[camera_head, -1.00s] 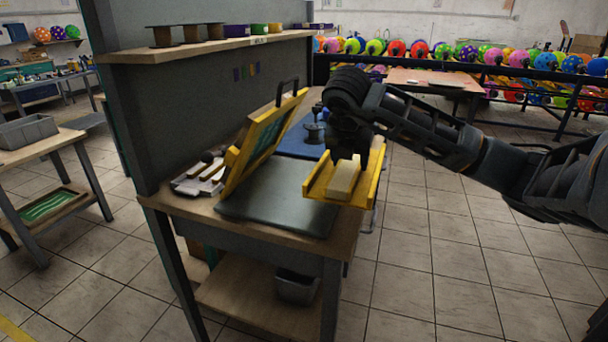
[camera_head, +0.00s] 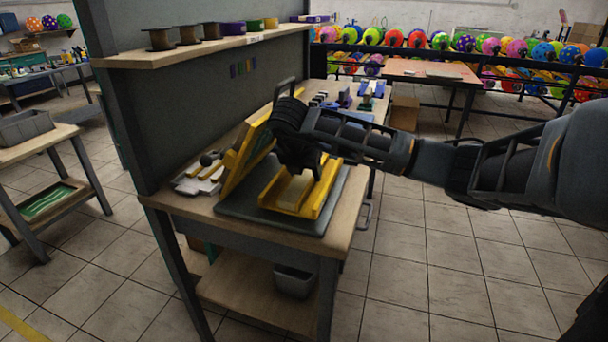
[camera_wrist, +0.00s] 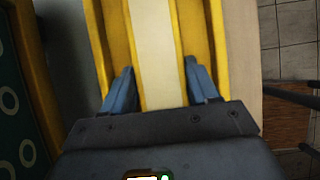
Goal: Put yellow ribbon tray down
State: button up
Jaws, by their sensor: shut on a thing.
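The yellow ribbon tray (camera_head: 323,196) has raised side walls and a pale block (camera_head: 296,190) along its middle. In the head view it is over the dark mat (camera_head: 250,211) on the workbench, low and close to it. I cannot tell if it touches the mat. My gripper (camera_head: 303,170) is at the tray's far end, pointing down, and the arm hides part of that end. In the wrist view, the blue fingers (camera_wrist: 160,88) stand inside the tray walls, on either side of the pale block, shut on it. The tray (camera_wrist: 222,40) extends away from the fingers.
A tilted yellow-framed screen (camera_head: 243,160) stands just left of the tray. White-handled tools (camera_head: 200,178) lie at the bench's left. A shelf with spools (camera_head: 188,36) hangs above. Bare wood (camera_head: 347,205) shows at the bench's right edge.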

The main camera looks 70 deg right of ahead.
jog(key=shift+w+f, duration=0.15)
jog(key=shift+f, duration=0.7)
jog(key=shift+f, duration=0.1)
jog(key=o, duration=1.3)
jog(key=shift+b+v, duration=0.3)
jog(key=shift+v, duration=3.55)
